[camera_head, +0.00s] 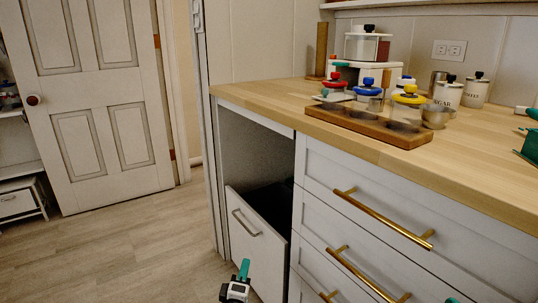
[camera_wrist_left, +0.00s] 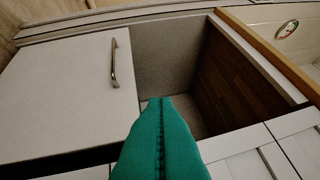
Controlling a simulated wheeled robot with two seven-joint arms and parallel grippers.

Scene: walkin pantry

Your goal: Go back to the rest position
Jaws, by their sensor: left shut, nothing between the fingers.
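My left gripper (camera_head: 240,280) is low in the head view, in front of the pull-out cabinet front (camera_head: 258,240). Its green fingers are together and hold nothing. They also fill the lower middle of the left wrist view (camera_wrist_left: 160,140), with the cabinet's open cavity (camera_wrist_left: 175,65) beyond them. The panel with its metal handle (camera_wrist_left: 114,62) is left of the fingers there. In the head view, a small teal sliver at the bottom edge and green parts at the right edge are too cut off to identify; my right gripper cannot be made out surely.
White drawers with brass handles (camera_head: 384,217) stand right of the open cabinet. Bare floor (camera_head: 120,250) lies left, before a white door (camera_head: 95,100).

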